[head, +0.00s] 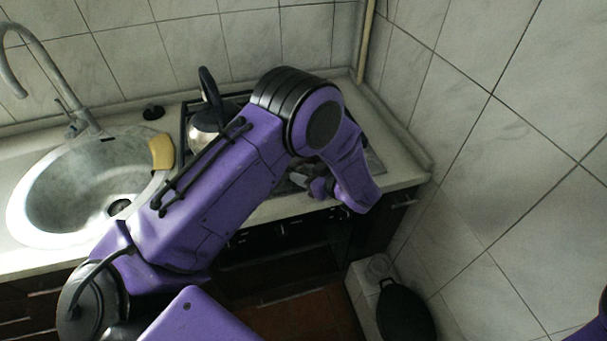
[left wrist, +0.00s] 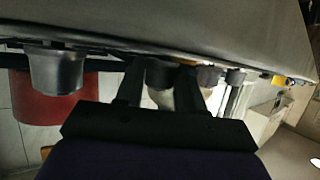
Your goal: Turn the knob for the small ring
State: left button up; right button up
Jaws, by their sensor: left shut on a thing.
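The stove (head: 376,163) is set in the counter at the back, largely hidden behind my left arm. My left gripper (head: 318,186) is at the stove's front edge, its fingertips hard to make out in the head view. In the left wrist view my left gripper (left wrist: 160,72) has its two dark fingers on either side of a dark knob (left wrist: 160,76) under the stove's edge, and it is shut on that knob. The small ring cannot be made out.
A kettle (head: 202,133) with a dark handle stands on the stove's left side. A round sink (head: 40,190) with a yellow sponge (head: 161,151) on its rim lies left. A tiled wall closes the right side. A black pan (head: 403,312) is low at the right.

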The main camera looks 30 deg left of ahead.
pick_arm(q)
jog(key=shift+w+n+g, duration=0.1)
jog(key=shift+n+g, duration=0.2)
jog(key=shift+g, duration=0.1)
jog(key=o, duration=1)
jog(key=b+v, duration=0.2)
jog(key=v, duration=0.8)
jog(key=shift+d+b, duration=0.15)
jog(key=shift+b, duration=0.2)
jog(key=shift+d+r, duration=0.1)
